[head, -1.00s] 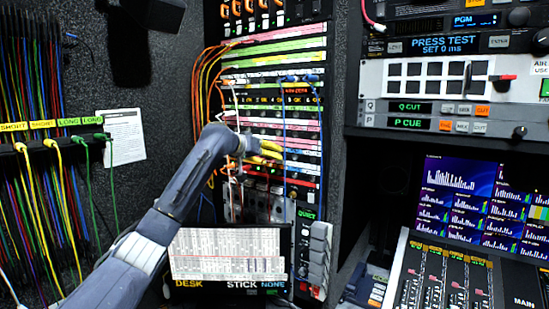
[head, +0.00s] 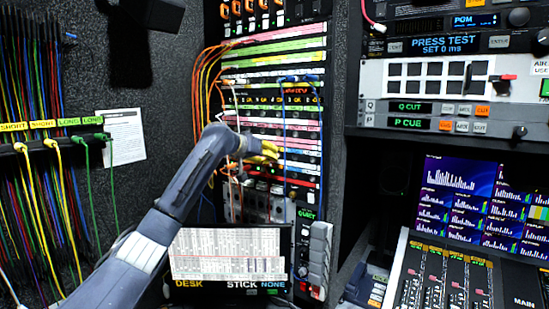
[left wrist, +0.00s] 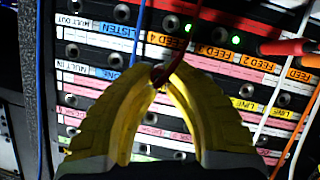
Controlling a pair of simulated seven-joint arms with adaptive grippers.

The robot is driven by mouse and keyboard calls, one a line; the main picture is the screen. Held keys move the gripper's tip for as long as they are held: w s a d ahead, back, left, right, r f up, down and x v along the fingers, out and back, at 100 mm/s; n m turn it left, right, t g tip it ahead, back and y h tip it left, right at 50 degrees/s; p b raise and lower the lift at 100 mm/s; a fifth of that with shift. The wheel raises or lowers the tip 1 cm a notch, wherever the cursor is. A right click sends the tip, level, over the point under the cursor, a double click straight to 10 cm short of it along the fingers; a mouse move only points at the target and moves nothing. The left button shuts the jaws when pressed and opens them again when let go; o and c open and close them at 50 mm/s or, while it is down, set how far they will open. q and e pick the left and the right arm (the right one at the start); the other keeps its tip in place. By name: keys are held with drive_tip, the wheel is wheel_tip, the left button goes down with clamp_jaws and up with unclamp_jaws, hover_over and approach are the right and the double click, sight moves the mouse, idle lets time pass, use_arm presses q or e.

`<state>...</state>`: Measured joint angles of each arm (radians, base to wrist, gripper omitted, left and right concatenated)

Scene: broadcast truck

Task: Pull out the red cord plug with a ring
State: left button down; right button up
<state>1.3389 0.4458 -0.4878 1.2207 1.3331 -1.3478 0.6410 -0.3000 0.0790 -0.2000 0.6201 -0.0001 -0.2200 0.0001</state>
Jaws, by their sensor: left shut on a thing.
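My left gripper (head: 272,151) has yellow fingers and is up against the rack's patch panel (head: 300,127) in the head view. In the left wrist view, its fingertips (left wrist: 163,82) meet on a dark red cord (left wrist: 159,73), which runs up and to the right from between them. The plug end and any ring on it are hidden by the fingers or too dark to make out. Another red plug (left wrist: 280,47) sits to the right in the FEED row, apart from the gripper. My right gripper is not in view.
A blue cord (left wrist: 136,30) hangs close to the left finger. White and orange cords (left wrist: 296,110) cross at the right. A screen (head: 228,254) stands below my left arm. Yellow and green cords (head: 60,170) hang on the left wall.

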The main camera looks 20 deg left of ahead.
use_arm(q)
drive_tip(key=shift+s+a, duration=0.3)
drive_tip(key=shift+s, duration=0.5)
drive_tip(key=shift+s+a, duration=0.25)
drive_tip(key=shift+s, duration=0.5)
idle(1.9)
drive_tip(key=shift+s+a, duration=0.25)
drive_tip(key=shift+s, duration=0.5)
drive_tip(key=shift+s+a, duration=0.25)
drive_tip(key=shift+s, duration=0.5)
drive_tip(key=shift+s, duration=0.15)
drive_tip(key=shift+s+a, duration=0.25)
drive_tip(key=shift+s, duration=0.4)
drive_tip(key=shift+s+a, duration=0.2)
drive_tip(key=shift+s, duration=0.45)
drive_tip(key=shift+f, duration=0.1)
